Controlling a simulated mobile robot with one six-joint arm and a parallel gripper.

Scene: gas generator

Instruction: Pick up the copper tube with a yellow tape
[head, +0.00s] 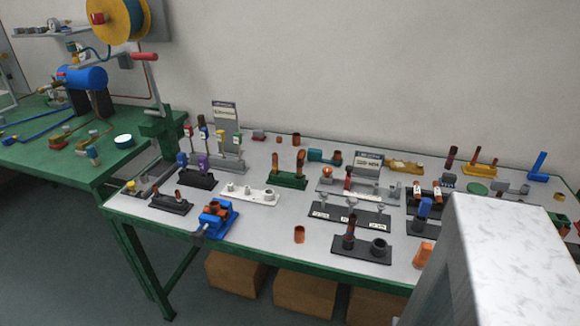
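Several copper tubes stand on the workbench, and I cannot make out yellow tape on any of them at this size. One short copper tube (299,234) stands alone near the front edge. Two copper tubes stand in a green holder (286,180) at the middle. My gripper is not in view.
A blue vise (216,218) sits at the front left of the workbench (270,222). A white holder (251,194) and a long black holder (349,213) stand mid-table. A tall pale block (510,250) hides the front right. Cardboard boxes (304,293) lie underneath.

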